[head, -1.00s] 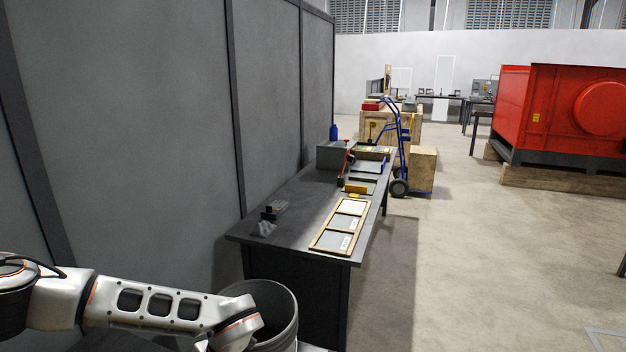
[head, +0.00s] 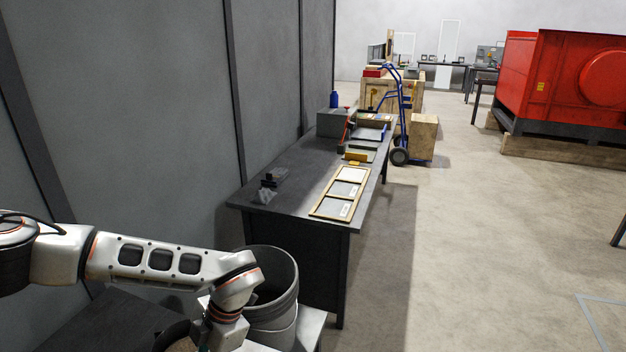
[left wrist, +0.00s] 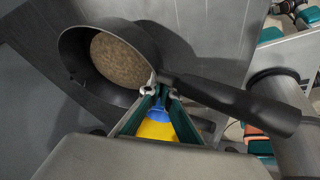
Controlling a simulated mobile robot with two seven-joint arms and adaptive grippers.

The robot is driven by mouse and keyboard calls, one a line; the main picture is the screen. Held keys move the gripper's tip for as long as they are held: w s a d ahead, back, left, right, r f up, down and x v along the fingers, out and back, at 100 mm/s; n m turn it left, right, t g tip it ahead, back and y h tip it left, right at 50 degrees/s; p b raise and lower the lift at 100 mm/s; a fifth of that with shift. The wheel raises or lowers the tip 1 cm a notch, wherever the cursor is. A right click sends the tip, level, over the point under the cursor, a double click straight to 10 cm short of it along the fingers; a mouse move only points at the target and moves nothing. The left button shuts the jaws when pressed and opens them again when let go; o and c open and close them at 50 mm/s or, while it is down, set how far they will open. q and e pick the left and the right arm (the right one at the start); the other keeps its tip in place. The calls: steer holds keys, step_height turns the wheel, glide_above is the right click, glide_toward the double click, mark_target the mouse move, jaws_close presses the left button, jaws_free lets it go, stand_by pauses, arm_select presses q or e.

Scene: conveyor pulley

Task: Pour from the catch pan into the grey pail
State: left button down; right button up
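The catch pan is a dark round pan with a long black handle (left wrist: 240,102). In the left wrist view the pan (left wrist: 72,58) is tilted and holds brown grainy material (left wrist: 122,60). In the head view only part of the pan (head: 178,336) shows at the bottom edge. My left gripper (left wrist: 158,88) has its fingers closed at the handle, close to the pan's rim. The grey pail (head: 285,315) stands upright just to the right of my left wrist in the head view. My forearm hides part of it, and its bottom inside is dark. My right gripper is not in view.
A dark workbench (head: 285,205) with framed panels (head: 340,193) stands behind the pail. A grey partition wall (head: 130,110) runs along the left. A blue hand truck (head: 402,120) and a red machine (head: 565,85) stand farther back. The floor at right is mostly clear.

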arm_select(q)
steer(key=shift+r, duration=2.15)
